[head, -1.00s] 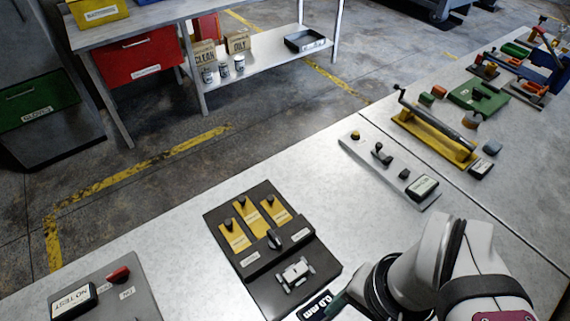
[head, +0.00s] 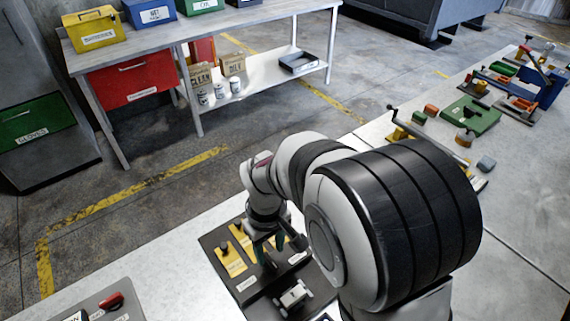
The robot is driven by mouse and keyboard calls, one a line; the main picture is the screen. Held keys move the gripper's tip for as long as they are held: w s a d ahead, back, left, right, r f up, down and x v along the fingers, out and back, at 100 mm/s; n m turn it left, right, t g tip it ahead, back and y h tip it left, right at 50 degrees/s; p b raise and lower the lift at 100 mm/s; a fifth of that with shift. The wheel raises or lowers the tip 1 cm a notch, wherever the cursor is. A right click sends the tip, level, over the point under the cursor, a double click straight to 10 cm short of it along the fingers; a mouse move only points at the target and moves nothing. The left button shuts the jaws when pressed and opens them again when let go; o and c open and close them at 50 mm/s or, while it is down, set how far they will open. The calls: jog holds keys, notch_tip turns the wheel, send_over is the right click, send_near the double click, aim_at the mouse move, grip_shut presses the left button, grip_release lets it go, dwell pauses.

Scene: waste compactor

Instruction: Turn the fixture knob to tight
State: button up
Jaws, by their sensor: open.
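The fixture is a dark panel (head: 258,303) on the bench with yellow plates (head: 231,262) on its far part and a small grey metal part (head: 294,296) near its front. White labels (head: 246,285) sit on its raised black bar. My gripper (head: 268,250) points down over this bar, with its greenish fingers apart, around or just above the place of the black knob. The knob is mostly hidden by the fingers, so its setting and any contact cannot be told. The right part of the panel is covered by my arm.
A grey panel with a red switch (head: 112,300) lies at the lower left. A yellow fixture with a crank (head: 404,124), a green plate (head: 470,116) and other devices stand farther right. A shelf table (head: 262,84) with bins stands across the floor.

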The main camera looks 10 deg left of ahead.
aim_at(271, 259)
jog(key=shift+f, duration=1.75)
grip_shut()
